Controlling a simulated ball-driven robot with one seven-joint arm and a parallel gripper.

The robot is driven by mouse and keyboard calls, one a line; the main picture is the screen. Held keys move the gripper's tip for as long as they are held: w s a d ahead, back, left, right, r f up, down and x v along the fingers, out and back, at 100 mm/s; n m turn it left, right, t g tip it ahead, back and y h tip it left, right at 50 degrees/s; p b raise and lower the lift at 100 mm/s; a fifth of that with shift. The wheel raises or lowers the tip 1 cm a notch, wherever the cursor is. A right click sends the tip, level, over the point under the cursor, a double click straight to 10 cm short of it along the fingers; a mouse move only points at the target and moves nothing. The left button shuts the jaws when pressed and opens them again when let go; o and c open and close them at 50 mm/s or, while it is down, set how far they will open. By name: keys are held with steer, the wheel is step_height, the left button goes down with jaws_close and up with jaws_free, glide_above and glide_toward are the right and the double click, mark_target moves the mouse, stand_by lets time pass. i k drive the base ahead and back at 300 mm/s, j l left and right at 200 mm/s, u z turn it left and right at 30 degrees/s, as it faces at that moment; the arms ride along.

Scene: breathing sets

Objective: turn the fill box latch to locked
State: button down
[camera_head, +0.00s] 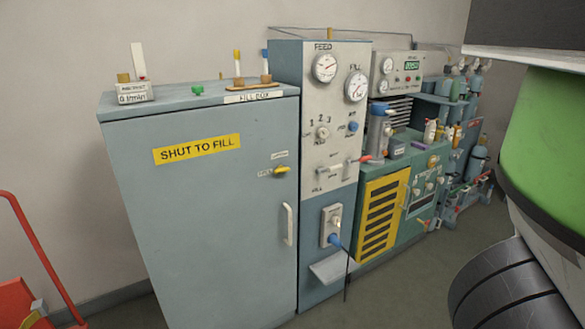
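The fill box (215,220) is a tall blue-grey cabinet with its door shut. A yellow "SHUT TO FILL" label (197,149) is on the door. The yellow latch (281,170) sits at the door's upper right and lies roughly level, pointing left. Small labels stand above it and to its left; their words are too small to read surely. A pale vertical handle (288,224) is below the latch. My gripper is not in view. A green and dark part at the right edge is likely mine.
A gauge panel (332,115) with knobs and levers stands right of the fill box, with a small shelf (334,267) low on it. A yellow grille (382,217) and cylinders (478,155) are farther right. A red cart (38,300) stands at lower left.

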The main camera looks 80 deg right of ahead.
mark_target(280, 169)
steer(key=l+z, duration=0.15)
steer(key=z, duration=1.3)
steer(key=k+l, duration=0.05)
